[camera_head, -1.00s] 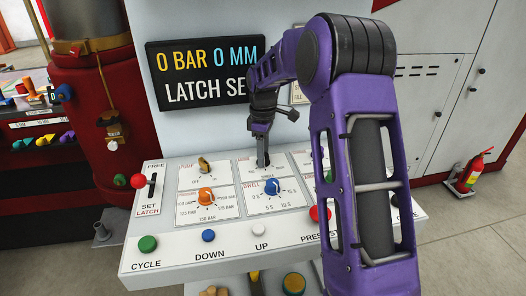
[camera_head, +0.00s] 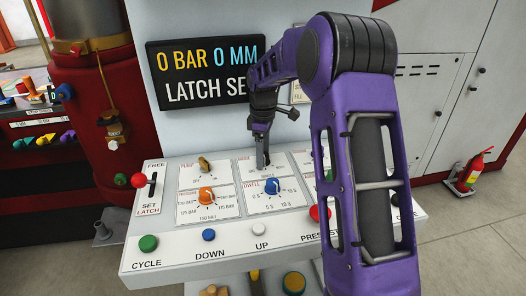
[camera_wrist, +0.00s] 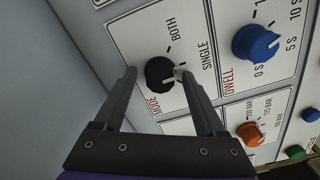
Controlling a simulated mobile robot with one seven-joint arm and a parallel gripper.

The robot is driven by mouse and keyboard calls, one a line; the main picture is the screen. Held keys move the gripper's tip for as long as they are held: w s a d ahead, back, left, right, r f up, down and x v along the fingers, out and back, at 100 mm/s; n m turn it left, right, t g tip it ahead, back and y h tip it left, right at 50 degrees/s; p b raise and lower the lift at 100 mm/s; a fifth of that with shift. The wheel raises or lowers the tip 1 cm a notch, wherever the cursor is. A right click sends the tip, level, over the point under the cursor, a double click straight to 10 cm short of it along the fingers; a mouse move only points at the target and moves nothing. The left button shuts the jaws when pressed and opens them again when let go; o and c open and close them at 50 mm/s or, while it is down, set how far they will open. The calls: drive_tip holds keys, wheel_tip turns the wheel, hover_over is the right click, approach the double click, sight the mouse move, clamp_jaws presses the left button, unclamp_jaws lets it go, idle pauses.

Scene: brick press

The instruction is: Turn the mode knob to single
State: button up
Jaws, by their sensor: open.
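The mode knob (camera_wrist: 160,73) is black and round, on a white panel marked MODE, BOTH and SINGLE in the wrist view. A pale mark shows on its right side, close to the right fingertip; I cannot tell exactly where the pointer aims. My gripper (camera_wrist: 157,74) is open, with one fingertip on each side of the knob. The left fingertip stands apart from it; the right one is very close, and contact is unclear. In the head view my gripper (camera_head: 263,160) points down at the upper middle of the console and hides the knob.
A red-tipped lever (camera_head: 138,180) is at the left. Push buttons, including a green one (camera_head: 148,243), line the front edge. A display (camera_head: 205,72) hangs behind.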

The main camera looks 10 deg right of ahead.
wheel_tip(320, 180, up, 18)
drive_tip(key=p, duration=0.1)
drive_tip(key=shift+f+p, duration=0.25)
drive_tip(key=shift+p, duration=0.05)
